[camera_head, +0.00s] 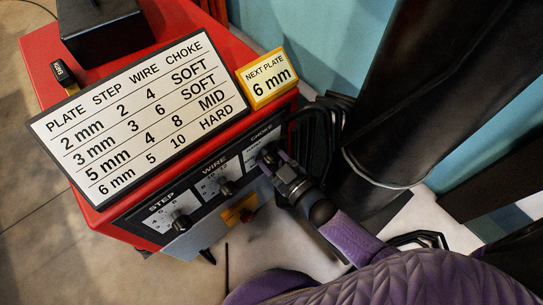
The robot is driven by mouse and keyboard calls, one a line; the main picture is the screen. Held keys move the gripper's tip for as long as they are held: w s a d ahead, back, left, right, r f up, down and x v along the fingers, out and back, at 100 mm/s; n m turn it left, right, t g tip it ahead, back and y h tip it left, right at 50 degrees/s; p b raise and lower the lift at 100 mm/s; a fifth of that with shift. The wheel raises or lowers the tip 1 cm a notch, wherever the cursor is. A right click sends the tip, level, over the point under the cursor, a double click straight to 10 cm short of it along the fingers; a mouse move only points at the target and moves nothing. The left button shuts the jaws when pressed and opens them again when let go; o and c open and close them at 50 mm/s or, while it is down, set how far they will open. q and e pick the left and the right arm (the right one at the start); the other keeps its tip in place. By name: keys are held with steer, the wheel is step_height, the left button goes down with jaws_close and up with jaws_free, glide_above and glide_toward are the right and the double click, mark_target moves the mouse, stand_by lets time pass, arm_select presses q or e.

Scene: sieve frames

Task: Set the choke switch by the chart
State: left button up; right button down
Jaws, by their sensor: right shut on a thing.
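A red welding machine carries a white chart (140,115) with columns PLATE, STEP, WIRE and CHOKE. Its 6 mm row reads 5, 10, HARD. A yellow-framed card (266,78) beside it reads NEXT PLATE 6 mm. The front panel has a STEP knob (181,221), a WIRE knob (227,187) and, at its right end, the CHOKE switch under the label CHOKE (262,131). My right gripper (270,160) is at the choke switch, shut on it, and hides most of it. The switch's setting cannot be read. My left gripper is not in view.
Black cables (325,125) hang right of the machine, next to a large dark cylinder (400,90). Floor shows at the left.

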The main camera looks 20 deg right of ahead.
steer(key=shift+c, duration=2.2)
jaws_free()
steer(key=shift+o, duration=1.5)
arm_select(q)
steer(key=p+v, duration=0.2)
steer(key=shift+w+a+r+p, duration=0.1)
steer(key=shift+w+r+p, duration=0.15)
steer(key=shift+p, duration=0.15)
arm_select(e)
steer(key=v, duration=1)
